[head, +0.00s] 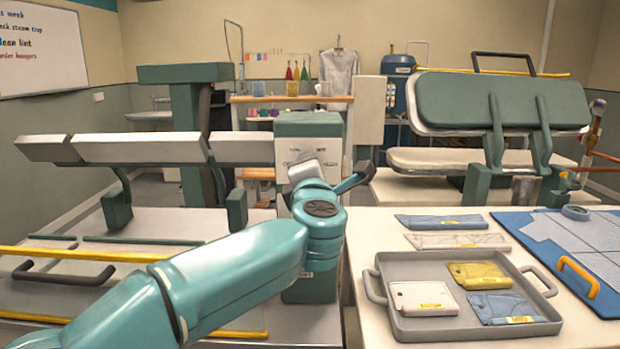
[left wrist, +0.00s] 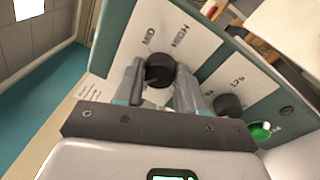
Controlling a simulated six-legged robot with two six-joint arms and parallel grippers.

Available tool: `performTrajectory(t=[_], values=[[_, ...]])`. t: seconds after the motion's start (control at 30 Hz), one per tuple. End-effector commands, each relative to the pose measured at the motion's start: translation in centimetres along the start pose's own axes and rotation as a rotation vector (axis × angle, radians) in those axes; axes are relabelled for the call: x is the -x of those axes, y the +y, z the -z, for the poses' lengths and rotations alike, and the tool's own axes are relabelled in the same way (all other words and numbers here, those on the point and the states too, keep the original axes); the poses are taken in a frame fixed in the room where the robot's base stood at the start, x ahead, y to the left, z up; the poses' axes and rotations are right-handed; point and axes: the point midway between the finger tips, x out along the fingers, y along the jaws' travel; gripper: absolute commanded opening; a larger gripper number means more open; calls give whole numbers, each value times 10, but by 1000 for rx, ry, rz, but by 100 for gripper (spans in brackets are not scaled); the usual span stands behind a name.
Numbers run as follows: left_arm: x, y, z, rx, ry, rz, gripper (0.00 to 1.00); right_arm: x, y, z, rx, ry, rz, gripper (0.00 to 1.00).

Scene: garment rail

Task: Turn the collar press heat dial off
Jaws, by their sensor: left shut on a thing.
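The collar press control box (head: 308,129) is a teal-green cabinet with a pale panel, standing at the middle in the head view. In the left wrist view, the black round heat dial (left wrist: 160,70) sits on the white panel (left wrist: 178,28), with the printed words MID and HIGH beside it. My left gripper (left wrist: 160,82) is shut on this dial, one finger on each side. Its pointer mark cannot be made out. In the head view, my left arm hides the gripper's fingers and the dial. My right gripper is in neither view.
A second black knob (left wrist: 228,105) and a green button (left wrist: 260,131) sit beside the dial. A grey tray (head: 408,324) with folded pieces lies on the table at right. Presses with long pads stand left of the box and at the back right (head: 500,101).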

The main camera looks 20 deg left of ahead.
Motion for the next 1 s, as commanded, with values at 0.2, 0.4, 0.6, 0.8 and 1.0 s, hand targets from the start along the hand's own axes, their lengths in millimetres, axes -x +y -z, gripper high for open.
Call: performTrajectory(t=[0.2,0.4,0.6,0.8,1.0], values=[[0,-1,0,205,13,8,8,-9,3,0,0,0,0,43],[0,0,0,375,23,15,8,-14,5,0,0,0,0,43],[0,1,0,510,31,20,8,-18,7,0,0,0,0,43],[0,2,0,599,37,24,8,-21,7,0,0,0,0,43],[0,2,0,643,40,26,8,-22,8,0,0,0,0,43]])
